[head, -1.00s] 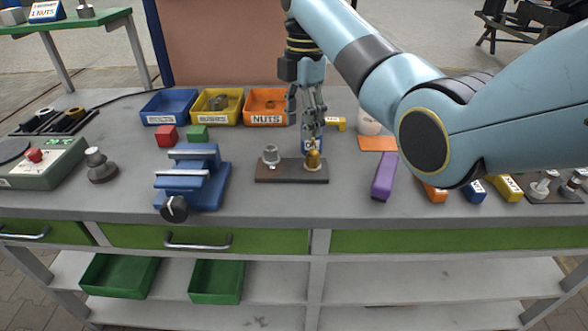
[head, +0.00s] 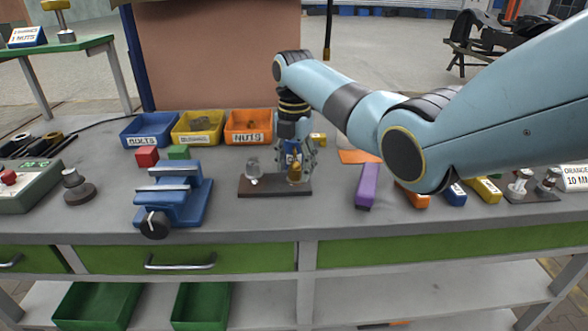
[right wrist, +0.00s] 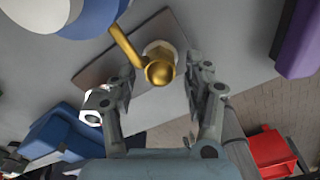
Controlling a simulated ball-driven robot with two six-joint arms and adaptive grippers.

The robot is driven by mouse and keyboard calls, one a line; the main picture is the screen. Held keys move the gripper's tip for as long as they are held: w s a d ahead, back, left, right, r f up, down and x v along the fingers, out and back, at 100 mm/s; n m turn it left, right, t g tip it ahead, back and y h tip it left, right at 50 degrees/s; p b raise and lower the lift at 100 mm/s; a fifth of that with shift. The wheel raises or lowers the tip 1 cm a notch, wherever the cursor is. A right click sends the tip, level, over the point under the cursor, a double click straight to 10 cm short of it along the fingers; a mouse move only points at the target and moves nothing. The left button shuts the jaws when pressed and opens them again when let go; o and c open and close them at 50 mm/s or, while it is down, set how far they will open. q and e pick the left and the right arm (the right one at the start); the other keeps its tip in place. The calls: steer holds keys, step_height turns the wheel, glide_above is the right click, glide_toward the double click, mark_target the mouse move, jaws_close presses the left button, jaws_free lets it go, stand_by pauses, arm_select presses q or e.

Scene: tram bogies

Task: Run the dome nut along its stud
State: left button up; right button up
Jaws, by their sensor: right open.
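A brass dome nut (head: 295,174) stands upright at the right end of a dark board (head: 262,190) on the bench. It also shows in the right wrist view (right wrist: 160,72), over a pale round base; its stud is hidden beneath it. A silver fitting (head: 253,171) stands at the board's left end. My right gripper (head: 296,166) points down over the dome nut. In the right wrist view my right gripper (right wrist: 161,82) is open, one finger on each side of the nut, with gaps visible. My left gripper is out of view.
A blue vise (head: 172,196) stands left of the board and a purple block (head: 367,186) to its right. Blue, yellow and orange bins (head: 248,127) stand behind. A bent brass-coloured bar (right wrist: 125,45) appears beside the nut; I cannot tell whether they touch.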

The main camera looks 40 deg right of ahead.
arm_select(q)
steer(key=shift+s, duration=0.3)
arm_select(e)
steer(key=shift+f, duration=0.5)
jaws_close()
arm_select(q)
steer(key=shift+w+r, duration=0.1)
